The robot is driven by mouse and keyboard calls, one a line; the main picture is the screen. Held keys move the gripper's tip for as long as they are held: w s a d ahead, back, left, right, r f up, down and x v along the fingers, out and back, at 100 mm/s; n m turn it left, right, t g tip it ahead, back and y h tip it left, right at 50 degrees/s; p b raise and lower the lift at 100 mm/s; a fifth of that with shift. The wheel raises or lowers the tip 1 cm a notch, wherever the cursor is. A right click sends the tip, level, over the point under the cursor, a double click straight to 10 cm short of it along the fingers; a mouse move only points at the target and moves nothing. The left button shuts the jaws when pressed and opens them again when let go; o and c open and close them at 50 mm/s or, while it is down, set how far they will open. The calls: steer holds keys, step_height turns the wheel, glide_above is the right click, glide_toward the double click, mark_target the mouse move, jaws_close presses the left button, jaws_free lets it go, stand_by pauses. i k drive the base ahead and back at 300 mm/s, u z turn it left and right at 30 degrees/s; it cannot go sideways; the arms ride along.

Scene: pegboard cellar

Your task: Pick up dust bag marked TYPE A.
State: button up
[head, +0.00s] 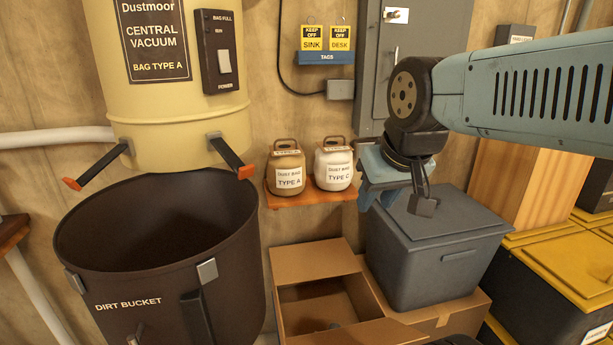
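The dust bag marked TYPE A (286,172) is a brown, jug-shaped bag with a handle loop on top and a white label facing me. It stands upright at the left of a small orange wall shelf (312,201). A similar white dust bag marked TYPE C (333,167) stands close on its right. My gripper (376,201) is a blue-grey tool hanging down at the right end of the shelf, right of both bags. It appears apart from them, with nothing seen in it. The angle hides how far its fingers are spread.
A dark dirt bucket (158,285) stands left, under the cream central vacuum (180,85). Below the shelf is an open cardboard box (310,262). A grey lidded bin (432,252) stands below my gripper. A blue tag rack (325,58) hangs above the bags.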

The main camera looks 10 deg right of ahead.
mark_target(285, 172)
steer(key=k, duration=1.3)
steer(key=z, duration=0.3)
steer(key=i, duration=1.7)
steer(key=u, duration=0.6)
